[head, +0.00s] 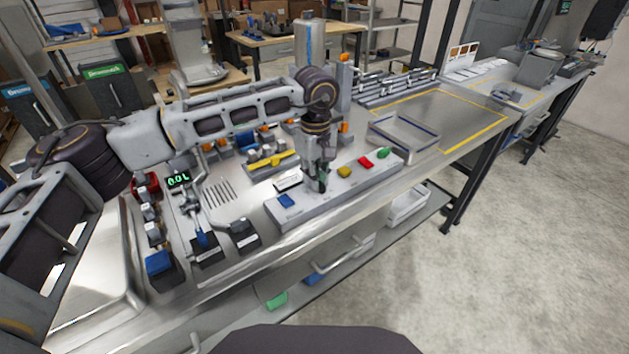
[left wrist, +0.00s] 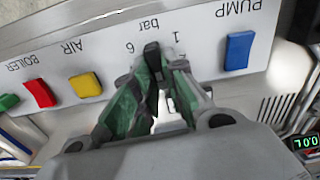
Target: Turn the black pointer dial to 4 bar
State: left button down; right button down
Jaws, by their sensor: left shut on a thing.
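The black pointer dial (left wrist: 152,52) shows in the left wrist view, on the front of a light grey control panel (left wrist: 60,45). The panel lettering is upside down there, with "bar", 1 and 6 around the dial. My left gripper (left wrist: 155,75) has its green-padded fingers on both sides of the dial and is shut on it. In the head view my left gripper (head: 320,178) reaches down to the panel (head: 300,205) and hides the dial. Fingers cover part of the scale, so I cannot tell the exact reading. My right gripper is not in view.
A blue PUMP switch (left wrist: 238,50) is on one side of the dial. A yellow AIR switch (left wrist: 86,85), a red BOILER switch (left wrist: 40,92) and a green one (head: 384,153) are on the other. An empty tray (head: 404,134) stands beyond the panel.

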pick_arm(q)
jog(key=shift+w+d+m+b, duration=0.15)
jog(key=shift+m+b, duration=0.2)
jog(key=shift+m, duration=0.75)
jog(key=shift+d+m+b, duration=0.15)
jog(key=shift+m+b, duration=0.2)
jog(key=shift+m, duration=1.35)
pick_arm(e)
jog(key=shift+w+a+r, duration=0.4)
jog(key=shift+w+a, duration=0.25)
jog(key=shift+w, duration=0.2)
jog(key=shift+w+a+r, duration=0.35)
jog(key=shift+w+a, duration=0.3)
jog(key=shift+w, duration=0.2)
pick_arm(q)
jog(key=c, duration=1.5)
grip_release()
jog(key=shift+o, duration=0.2)
jog(key=shift+r, duration=0.15)
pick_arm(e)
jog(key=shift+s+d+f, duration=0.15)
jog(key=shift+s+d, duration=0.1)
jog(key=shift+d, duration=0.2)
